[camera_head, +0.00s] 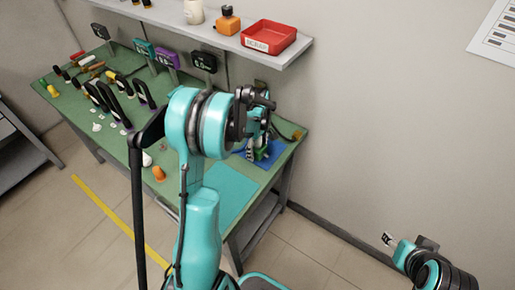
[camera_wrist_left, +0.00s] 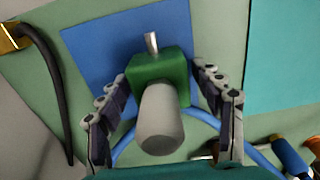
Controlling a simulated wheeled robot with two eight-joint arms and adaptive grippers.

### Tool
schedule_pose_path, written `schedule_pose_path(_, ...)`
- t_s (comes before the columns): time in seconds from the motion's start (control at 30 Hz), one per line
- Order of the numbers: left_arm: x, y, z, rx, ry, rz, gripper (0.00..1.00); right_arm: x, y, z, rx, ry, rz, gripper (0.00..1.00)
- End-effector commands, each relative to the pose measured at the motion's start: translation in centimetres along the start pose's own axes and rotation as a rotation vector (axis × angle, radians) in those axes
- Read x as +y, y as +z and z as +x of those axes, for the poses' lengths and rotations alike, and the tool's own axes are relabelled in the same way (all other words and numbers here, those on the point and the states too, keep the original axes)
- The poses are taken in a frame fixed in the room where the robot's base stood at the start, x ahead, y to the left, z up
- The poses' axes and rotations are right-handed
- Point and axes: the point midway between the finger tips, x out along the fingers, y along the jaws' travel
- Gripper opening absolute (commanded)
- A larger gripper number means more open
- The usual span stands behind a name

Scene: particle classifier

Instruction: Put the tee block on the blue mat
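The tee block, a green cube with a grey cylinder and a thin metal stub (camera_wrist_left: 162,70), shows in the left wrist view between the fingers of my left gripper (camera_wrist_left: 160,85). In the head view my left gripper (camera_head: 262,128) is over the blue mat (camera_head: 274,150) at the bench's right end, and the block is mostly hidden. My right gripper (camera_head: 390,240) is low at right, its fingers too small to read.
A teal mat (camera_head: 228,190) lies in front of the blue one on the green bench. Black stands (camera_head: 112,100), small parts and an orange piece (camera_head: 159,174) are to the left. A shelf above holds a red tray (camera_head: 269,36). A blue cable (camera_wrist_left: 205,118) runs near the block.

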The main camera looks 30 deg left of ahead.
Motion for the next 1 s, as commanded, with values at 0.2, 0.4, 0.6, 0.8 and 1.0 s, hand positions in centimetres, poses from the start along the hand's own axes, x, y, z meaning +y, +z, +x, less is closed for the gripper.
schedule_pose_path(0.2, 0.0, 0.0, 0.0, 0.0, 0.0, 0.0, 0.7, 0.0, 0.0, 0.0, 0.0, 0.0, 0.0, 0.5)
schedule_pose_path(0.4, 0.0, 0.0, -1.1, 0.0, 0.0, 0.0, 0.7, 0.0, -0.4, -0.5, 0.0, 0.0, 0.0, 0.5)
schedule_pose_path(0.6, 0.0, 0.0, -5.2, 0.0, 0.0, 0.0, 0.7, 0.0, -1.3, -1.8, 0.0, 0.0, 0.0, 0.5)
schedule_pose_path(0.8, 0.0, 0.0, -9.5, 0.0, 0.0, 0.0, 0.7, 0.0, -2.1, -2.9, 0.0, 0.0, 0.0, 0.5)
schedule_pose_path(1.0, 0.0, 0.0, -11.9, 0.0, 0.0, 0.0, 0.7, 0.0, -2.5, -3.4, 0.0, 0.0, 0.0, 0.5)
